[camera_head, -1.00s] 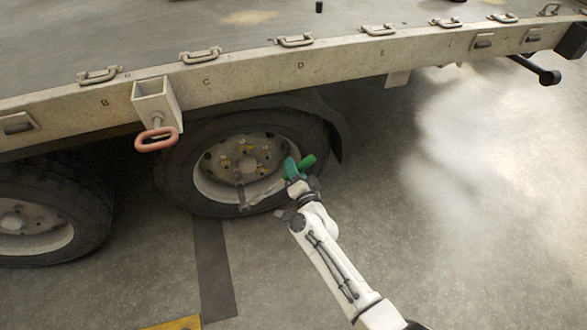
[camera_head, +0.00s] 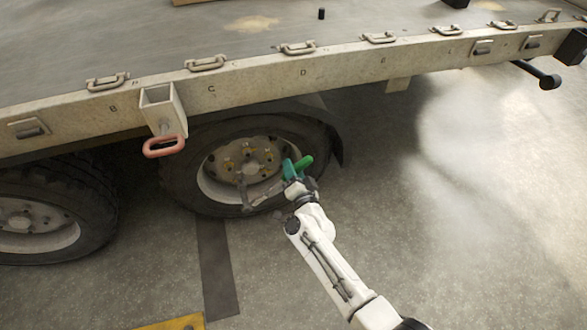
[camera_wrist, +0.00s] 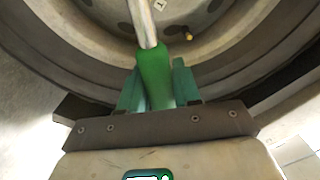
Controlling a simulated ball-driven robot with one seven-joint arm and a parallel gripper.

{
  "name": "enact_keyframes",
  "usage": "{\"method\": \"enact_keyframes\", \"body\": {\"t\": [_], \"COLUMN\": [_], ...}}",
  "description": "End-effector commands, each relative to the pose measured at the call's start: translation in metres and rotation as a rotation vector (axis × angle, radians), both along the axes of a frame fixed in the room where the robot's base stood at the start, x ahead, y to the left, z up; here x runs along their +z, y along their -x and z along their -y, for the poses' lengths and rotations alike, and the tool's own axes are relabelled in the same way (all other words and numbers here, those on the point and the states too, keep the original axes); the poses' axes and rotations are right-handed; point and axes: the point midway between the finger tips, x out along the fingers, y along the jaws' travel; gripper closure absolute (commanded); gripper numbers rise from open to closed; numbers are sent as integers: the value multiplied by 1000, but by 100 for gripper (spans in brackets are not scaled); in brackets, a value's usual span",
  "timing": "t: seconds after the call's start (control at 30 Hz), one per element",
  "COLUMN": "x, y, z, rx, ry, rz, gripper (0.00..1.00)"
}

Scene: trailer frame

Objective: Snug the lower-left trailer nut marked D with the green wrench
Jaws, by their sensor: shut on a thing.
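My gripper (camera_head: 292,171) is shut on the green handle of the wrench (camera_head: 306,161), in front of the lower right of the trailer wheel (camera_head: 318,165). The wrench's grey shaft (camera_head: 266,194) runs left from the handle to an upright end piece over the hub's lower left. I cannot tell whether that end sits on the nut marked D, as the letter is unreadable here. In the wrist view the green handle (camera_wrist: 154,72) stands between my two teal fingers, with the metal shaft (camera_wrist: 143,22) rising out of the top. The wrench head is out of that view.
The trailer bed edge (camera_head: 345,58), with several latches and letters, overhangs the wheel. A red loop (camera_head: 164,146) hangs from a bracket left of it. A second wheel (camera_head: 35,222) stands at the left. The floor (camera_head: 470,220) to the right is clear.

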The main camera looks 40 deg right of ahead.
Motion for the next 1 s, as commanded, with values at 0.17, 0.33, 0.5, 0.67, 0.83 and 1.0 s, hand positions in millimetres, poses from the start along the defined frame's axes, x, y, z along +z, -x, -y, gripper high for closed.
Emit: {"method": "enact_keyframes", "body": {"t": [0.17, 0.33, 0.5, 0.67, 0.83, 1.0], "x": [-5, -9, -13, -17, -21, -25], "y": [0, 1, 2, 3, 4, 5], "z": [2, 4, 7, 9, 12, 15], "rx": [2, 3, 4, 4, 4, 5], "ry": [-22, -45, -69, -91, -113, -135], "rz": [9, 15, 24, 30, 36, 43], "gripper": [100, 100, 100, 100, 100, 100]}}
